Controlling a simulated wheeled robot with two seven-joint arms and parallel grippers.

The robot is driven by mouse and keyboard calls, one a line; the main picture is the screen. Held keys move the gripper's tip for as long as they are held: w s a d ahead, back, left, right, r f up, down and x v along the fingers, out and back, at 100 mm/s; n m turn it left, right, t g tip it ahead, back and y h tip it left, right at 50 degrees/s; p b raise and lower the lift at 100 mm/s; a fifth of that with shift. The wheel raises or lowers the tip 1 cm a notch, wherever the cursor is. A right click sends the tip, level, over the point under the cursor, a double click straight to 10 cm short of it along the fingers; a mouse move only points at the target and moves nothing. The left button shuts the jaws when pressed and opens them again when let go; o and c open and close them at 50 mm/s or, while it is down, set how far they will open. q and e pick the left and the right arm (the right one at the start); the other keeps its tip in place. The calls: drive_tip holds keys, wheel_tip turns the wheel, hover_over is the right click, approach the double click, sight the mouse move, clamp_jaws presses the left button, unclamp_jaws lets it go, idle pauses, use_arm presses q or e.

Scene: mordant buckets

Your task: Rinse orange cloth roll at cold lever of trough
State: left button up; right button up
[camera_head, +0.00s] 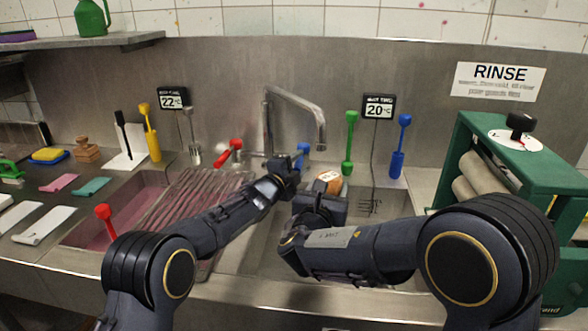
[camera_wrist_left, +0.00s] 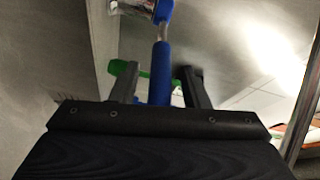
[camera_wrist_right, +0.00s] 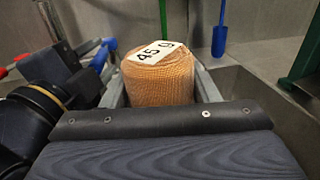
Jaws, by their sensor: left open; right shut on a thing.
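The orange cloth roll (camera_head: 335,187), with a white label, shows above my right gripper (camera_head: 322,200). In the right wrist view the roll (camera_wrist_right: 160,82) stands between the fingers of the right gripper (camera_wrist_right: 163,92), which is shut on it. In the head view it appears below the spout of the steel tap (camera_head: 300,98); no water shows. The blue cold lever (camera_head: 303,150) is by my left gripper (camera_head: 292,164). In the left wrist view the blue lever (camera_wrist_left: 161,72) lies between the open fingers of the left gripper (camera_wrist_left: 160,85); contact cannot be told.
The trough's right basin (camera_head: 375,232) lies under my right gripper. A red lever (camera_head: 230,150) is left of the tap. Green (camera_head: 349,145) and blue (camera_head: 399,150) brushes stand behind the basin. A green roller machine (camera_head: 545,170) blocks the right side.

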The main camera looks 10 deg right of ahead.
use_arm(q)
drive_tip(key=v, duration=1.2)
drive_tip(key=shift+w, duration=0.1)
drive_tip(key=shift+r+p, duration=0.7)
drive_tip(key=shift+p, duration=0.05)
use_arm(e)
drive_tip(key=s+d+r, duration=0.2)
drive_tip(key=s+r, duration=0.1)
drive_tip(key=s, duration=0.4)
drive_tip(key=shift+s, duration=0.4)
